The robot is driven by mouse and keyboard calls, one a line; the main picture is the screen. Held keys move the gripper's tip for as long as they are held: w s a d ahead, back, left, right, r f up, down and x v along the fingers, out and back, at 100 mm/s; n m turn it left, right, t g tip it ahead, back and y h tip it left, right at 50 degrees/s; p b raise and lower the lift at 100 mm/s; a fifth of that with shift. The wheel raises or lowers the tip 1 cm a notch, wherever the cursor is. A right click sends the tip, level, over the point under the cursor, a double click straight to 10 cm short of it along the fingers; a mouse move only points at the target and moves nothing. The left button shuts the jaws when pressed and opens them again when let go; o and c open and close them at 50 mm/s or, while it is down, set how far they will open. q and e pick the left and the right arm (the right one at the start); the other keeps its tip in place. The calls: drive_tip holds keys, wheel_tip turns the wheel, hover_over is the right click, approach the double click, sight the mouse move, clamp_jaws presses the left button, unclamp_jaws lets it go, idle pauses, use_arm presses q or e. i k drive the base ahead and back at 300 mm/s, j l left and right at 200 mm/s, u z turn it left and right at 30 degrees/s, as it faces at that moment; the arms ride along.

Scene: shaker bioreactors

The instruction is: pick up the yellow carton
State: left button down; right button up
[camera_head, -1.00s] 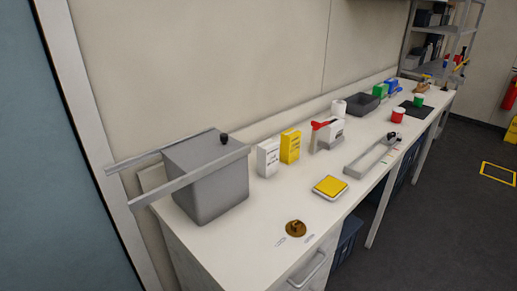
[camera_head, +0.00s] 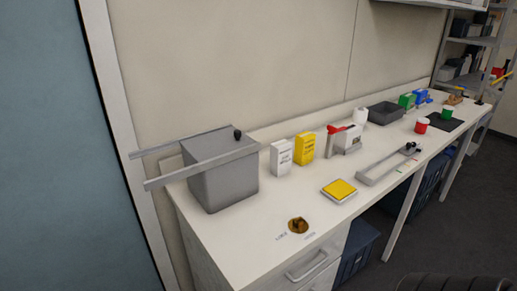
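The yellow carton (camera_head: 304,148) stands upright on the white bench (camera_head: 250,235), towards the wall. A white carton (camera_head: 281,157) stands just left of it, and a red-and-white item (camera_head: 345,139) stands to its right. Nothing covers the yellow carton's front. Neither of my grippers is in view, so I cannot see how far they are from it.
A large grey box (camera_head: 222,175) with two long bars stands at the bench's left end. A yellow-topped square pad (camera_head: 339,190), a brown round object (camera_head: 298,225) and a grey metal tray (camera_head: 388,164) lie near the front. A dark rounded object (camera_head: 440,283) shows at the bottom right.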

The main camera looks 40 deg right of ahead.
sight(305, 141)
drive_tip(key=k+l+u, duration=0.1)
drive_tip(key=u, duration=0.35)
drive_tip(key=k+l+u, duration=0.1)
drive_tip(key=u, duration=0.35)
drive_tip(key=k+u, duration=0.1)
drive_tip(key=u, duration=0.35)
drive_tip(key=k+l+u, duration=0.15)
drive_tip(key=k+u, duration=0.3)
drive_tip(key=k+l+u, duration=0.1)
drive_tip(key=k+u, duration=0.15)
drive_tip(key=u, duration=0.2)
drive_tip(key=k+l+z, duration=0.55)
drive_tip(key=k, duration=0.2)
drive_tip(key=k+l+z, duration=0.2)
drive_tip(key=z, duration=0.2)
drive_tip(key=k+l+z, duration=0.25)
drive_tip(key=z, duration=0.15)
drive_tip(key=l, duration=0.1)
